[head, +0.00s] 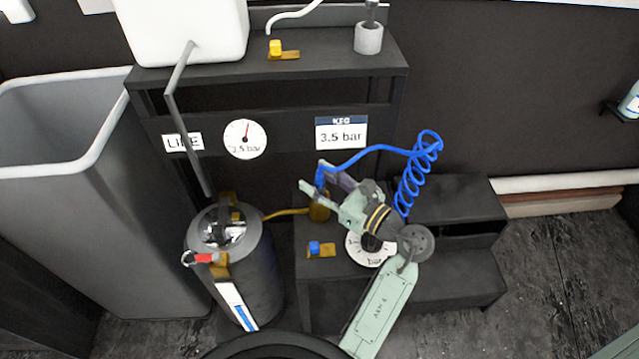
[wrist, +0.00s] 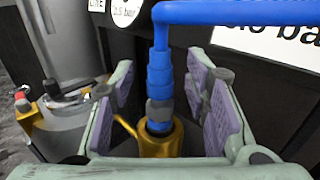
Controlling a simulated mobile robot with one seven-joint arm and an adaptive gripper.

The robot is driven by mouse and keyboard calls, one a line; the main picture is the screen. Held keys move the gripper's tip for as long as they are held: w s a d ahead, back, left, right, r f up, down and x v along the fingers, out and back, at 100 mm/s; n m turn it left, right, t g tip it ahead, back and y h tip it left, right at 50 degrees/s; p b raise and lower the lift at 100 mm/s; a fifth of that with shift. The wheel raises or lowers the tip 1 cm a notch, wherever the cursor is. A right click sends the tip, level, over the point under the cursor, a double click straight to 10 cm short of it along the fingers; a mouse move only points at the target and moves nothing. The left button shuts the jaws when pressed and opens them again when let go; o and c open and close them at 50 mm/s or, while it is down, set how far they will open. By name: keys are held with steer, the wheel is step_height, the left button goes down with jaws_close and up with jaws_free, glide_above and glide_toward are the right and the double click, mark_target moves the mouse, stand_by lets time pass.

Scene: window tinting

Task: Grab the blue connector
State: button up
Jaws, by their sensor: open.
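The blue connector (wrist: 159,85) stands upright, with its lower end in a brass-coloured holder (wrist: 158,137) in the wrist view. A blue hose runs from its top to the right. In the head view the connector (head: 320,177) sits above the brass holder (head: 319,208) on the black bench. My gripper (head: 318,182) is open, and its fingers reach to either side of the connector. In the wrist view the gripper's purple-padded fingers (wrist: 165,95) stand apart, left and right of the connector, with visible gaps.
A coiled blue hose (head: 412,185) hangs right of my gripper. A metal keg (head: 262,270) stands to the left. A small blue-topped brass fitting (head: 320,250) and a round dial (head: 357,250) are on the bench. A grey bin (head: 75,200) stands at far left.

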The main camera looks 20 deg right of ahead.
steer(key=shift+c, duration=0.3)
jaws_close()
stand_by(0.3)
